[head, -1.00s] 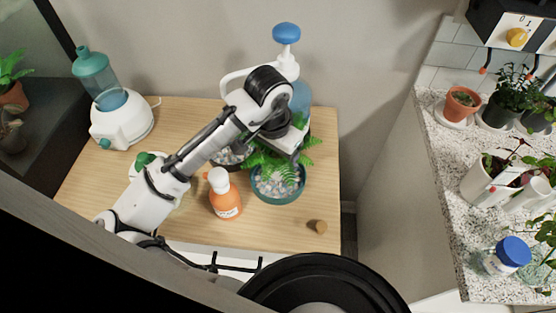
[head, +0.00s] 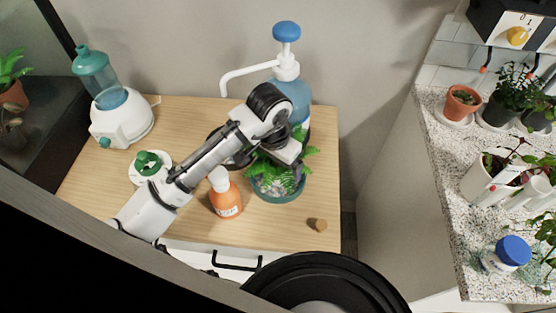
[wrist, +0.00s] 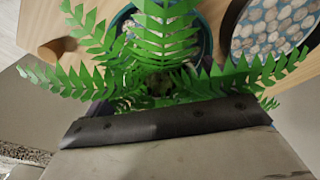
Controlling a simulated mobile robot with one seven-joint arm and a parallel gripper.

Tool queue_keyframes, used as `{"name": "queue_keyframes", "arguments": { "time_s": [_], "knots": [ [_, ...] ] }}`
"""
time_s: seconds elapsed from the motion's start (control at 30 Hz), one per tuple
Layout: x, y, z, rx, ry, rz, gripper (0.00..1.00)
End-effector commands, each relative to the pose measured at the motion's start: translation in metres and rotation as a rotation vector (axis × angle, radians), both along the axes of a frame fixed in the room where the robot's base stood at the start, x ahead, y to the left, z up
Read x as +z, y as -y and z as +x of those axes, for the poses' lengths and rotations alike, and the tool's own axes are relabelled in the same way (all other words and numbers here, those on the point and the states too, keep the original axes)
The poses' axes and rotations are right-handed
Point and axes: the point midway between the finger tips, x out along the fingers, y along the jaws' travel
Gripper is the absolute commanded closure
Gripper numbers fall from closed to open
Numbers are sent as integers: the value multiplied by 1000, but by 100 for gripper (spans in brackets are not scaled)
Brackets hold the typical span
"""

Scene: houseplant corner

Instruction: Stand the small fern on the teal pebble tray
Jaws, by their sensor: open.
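The small fern (head: 272,176) has bright green fronds and is over the teal pebble tray (head: 279,200) in the head view. Some grey pebbles show between the fronds. In the wrist view the fern (wrist: 165,45) fills the middle, with the teal rim of the tray (wrist: 208,38) behind it. Its pot is mostly hidden, so I cannot tell how it sits on the pebbles. My gripper (head: 291,158) is open, right at the fern. In the wrist view a dark part of my gripper (wrist: 165,124) lies across the fern's near side.
An orange bottle (head: 226,199) stands just left of the tray. A blue pump bottle (head: 292,98) stands behind. A dark-rimmed pebble tray (wrist: 270,25) is beside the teal one. A cork (head: 317,225) lies near the table's front right. A white-based teal device (head: 121,122) stands back left.

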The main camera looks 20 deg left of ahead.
Motion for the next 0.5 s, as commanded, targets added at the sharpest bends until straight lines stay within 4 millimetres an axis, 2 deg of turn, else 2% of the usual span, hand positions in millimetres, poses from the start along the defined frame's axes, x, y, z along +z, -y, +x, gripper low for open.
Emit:
{"name": "queue_keyframes", "arguments": {
  "time_s": [0.27, 0.37, 0.5],
  "knots": [
    [7, 0, 0, -1, 1, 1, 8],
    [21, 0, -1, -1, 2, 1, 8],
    [50, -1, -5, -4, 4, 2, 8]
  ]
}}
